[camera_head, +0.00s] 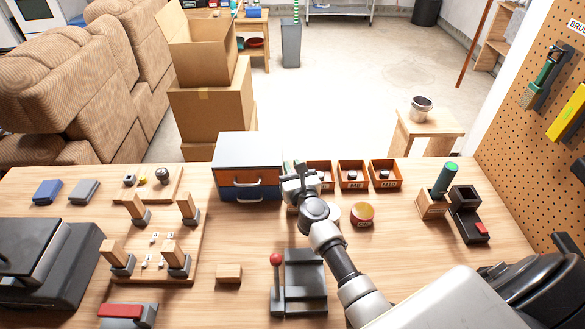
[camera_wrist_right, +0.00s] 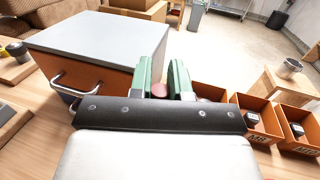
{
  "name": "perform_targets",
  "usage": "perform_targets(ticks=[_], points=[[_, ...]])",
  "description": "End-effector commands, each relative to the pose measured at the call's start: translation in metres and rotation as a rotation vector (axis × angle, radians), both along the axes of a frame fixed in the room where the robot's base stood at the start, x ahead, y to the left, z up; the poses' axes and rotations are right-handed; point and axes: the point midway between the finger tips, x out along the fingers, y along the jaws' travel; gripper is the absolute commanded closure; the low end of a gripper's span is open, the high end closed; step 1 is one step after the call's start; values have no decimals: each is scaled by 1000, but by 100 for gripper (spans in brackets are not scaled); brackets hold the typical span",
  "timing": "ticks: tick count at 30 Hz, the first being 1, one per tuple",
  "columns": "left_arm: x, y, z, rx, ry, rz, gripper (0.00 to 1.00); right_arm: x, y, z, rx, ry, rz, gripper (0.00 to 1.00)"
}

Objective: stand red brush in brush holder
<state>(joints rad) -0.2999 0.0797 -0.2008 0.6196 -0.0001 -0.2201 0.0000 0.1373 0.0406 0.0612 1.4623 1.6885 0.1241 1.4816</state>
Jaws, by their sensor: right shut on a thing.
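My right gripper (camera_head: 292,168) is over the table, beside the right side of a grey cabinet. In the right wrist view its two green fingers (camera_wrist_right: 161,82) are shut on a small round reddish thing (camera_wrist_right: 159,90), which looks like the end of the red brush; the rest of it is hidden. My left gripper is not in view.
Orange bins (camera_head: 352,182) line the back edge. A round tin (camera_head: 361,214) stands near my arm. A black stand with a red part (camera_head: 467,207) is beside the holder. A black lever device (camera_head: 304,280) is in front.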

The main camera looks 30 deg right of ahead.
Motion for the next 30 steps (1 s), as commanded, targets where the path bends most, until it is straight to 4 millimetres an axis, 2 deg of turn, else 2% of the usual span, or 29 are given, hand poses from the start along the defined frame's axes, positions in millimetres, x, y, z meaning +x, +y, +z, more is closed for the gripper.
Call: perform_targets(ticks=[30], points=[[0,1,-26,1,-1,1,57,0,0,-27,0,0,0,100]])
